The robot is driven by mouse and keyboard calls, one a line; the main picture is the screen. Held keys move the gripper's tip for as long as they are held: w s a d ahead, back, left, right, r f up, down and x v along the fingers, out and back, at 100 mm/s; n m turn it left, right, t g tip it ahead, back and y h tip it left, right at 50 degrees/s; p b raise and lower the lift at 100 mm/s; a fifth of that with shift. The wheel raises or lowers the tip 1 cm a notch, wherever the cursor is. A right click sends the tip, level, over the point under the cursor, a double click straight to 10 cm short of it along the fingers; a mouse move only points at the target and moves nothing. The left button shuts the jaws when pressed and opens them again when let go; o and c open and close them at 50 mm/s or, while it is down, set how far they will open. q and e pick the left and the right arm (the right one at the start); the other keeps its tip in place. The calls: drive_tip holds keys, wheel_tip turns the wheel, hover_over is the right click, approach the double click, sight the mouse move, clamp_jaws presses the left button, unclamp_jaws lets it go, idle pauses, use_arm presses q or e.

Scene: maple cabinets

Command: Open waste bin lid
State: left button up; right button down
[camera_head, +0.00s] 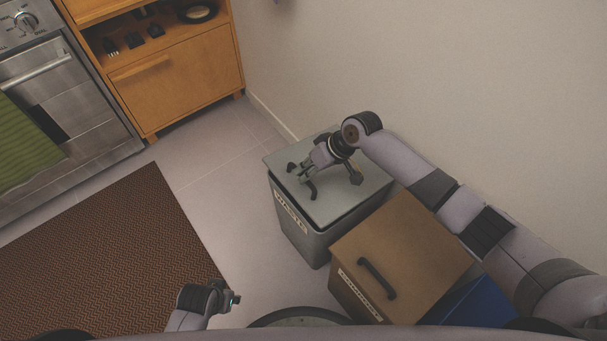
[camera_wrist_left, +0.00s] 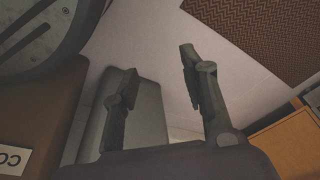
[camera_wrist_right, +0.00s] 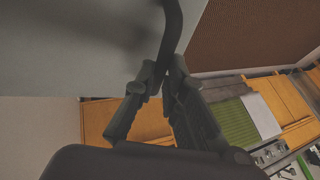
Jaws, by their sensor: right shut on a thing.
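The grey waste bin (camera_head: 300,233), with a "WASTE" label on its front, stands by the wall. Its flat grey lid (camera_head: 345,200) lies over the top, with a thin dark line beneath its front edge. My right gripper (camera_head: 303,175) is above the lid, shut on its dark curved handle (camera_head: 312,191). In the right wrist view, the handle (camera_wrist_right: 172,30) runs down between the fingertips (camera_wrist_right: 165,75). My left gripper (camera_head: 228,299) is low in the head view, away from the lid. Its fingers (camera_wrist_left: 158,62) are apart and empty in the left wrist view.
A brown-lidded bin (camera_head: 405,240) with a dark handle stands next to the waste bin, and a blue bin (camera_head: 490,300) is beyond it, partly hidden by my right arm. A wall (camera_head: 420,70) is behind. A brown mat (camera_head: 110,260) lies left, with clear floor (camera_head: 225,190) between.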

use_arm(q)
drive_tip(key=f, duration=0.1)
drive_tip(key=s+f, duration=0.2)
drive_tip(key=f, duration=0.1)
drive_tip(key=shift+a+p, duration=0.15)
drive_tip(key=shift+p, duration=0.25)
use_arm(e)
drive_tip(key=w+d+r+g+y, duration=0.1)
drive_tip(key=w+d+r, duration=0.1)
drive_tip(key=r, duration=0.3)
drive_tip(key=w+d+r+m+g+y, duration=0.1)
drive_tip(key=w+d+r+y, duration=0.1)
drive_tip(key=d+r, duration=0.2)
drive_tip(key=shift+w+d+r, duration=0.35)
drive_tip(key=shift+w+r, duration=0.05)
drive_tip(key=c, duration=1.7)
unclamp_jaws()
drive_tip(key=shift+d+f, duration=0.1)
drive_tip(key=shift+o, duration=0.2)
wheel_tip(320, 180, up, 10)
